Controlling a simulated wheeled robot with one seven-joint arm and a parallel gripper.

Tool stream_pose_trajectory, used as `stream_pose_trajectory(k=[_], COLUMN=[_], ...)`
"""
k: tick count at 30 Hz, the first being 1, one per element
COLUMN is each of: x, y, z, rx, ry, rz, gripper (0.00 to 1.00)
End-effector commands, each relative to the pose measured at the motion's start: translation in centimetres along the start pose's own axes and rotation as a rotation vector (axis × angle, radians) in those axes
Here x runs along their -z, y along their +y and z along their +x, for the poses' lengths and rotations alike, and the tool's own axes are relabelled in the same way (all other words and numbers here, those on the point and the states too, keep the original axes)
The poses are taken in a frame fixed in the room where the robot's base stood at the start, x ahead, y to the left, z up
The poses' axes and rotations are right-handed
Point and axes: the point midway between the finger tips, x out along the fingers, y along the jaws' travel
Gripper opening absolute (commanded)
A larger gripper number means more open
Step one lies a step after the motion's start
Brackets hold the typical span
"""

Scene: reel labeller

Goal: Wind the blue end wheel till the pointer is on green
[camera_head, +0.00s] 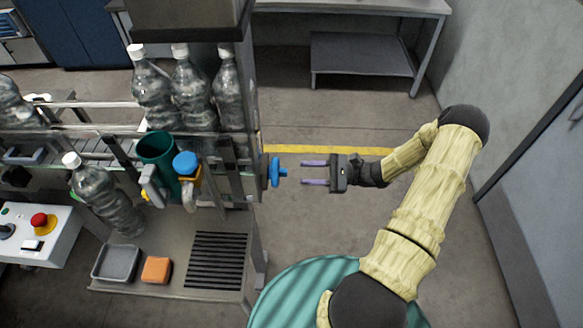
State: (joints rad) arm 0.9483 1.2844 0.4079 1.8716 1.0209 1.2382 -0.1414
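The blue end wheel (276,172) sticks out sideways from the right end of the machine, at the middle of the head view. My gripper (314,173) is just right of the wheel, pointing left at it. Its two purple fingers are apart with nothing between them. A small gap shows between the fingertips and the wheel. A pointer and a green mark cannot be made out in this view.
Clear bottles (191,92) stand on the machine, with another (103,193) tilted at its left front. A teal cup (158,160) and a blue-capped part (186,165) sit near the wheel. A grey tray (117,263) and orange block (156,270) lie below.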

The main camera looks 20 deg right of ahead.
Motion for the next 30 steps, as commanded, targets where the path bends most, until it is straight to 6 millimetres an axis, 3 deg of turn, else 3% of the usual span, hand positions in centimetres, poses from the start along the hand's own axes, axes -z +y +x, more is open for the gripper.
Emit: stream_pose_trajectory(k=[9,20,26,30], x=[-0.2,0.1,0.0,0.0], y=[-0.1,0.0,0.0,0.0], z=[4.9,5.6,5.5,5.5], rx=[-0.001,0.001,0.0,0.0], ry=[-0.002,0.001,0.001,0.001], rz=[0.001,0.0,0.0,0.001], gripper=[0.38,0.38,0.03,0.0])
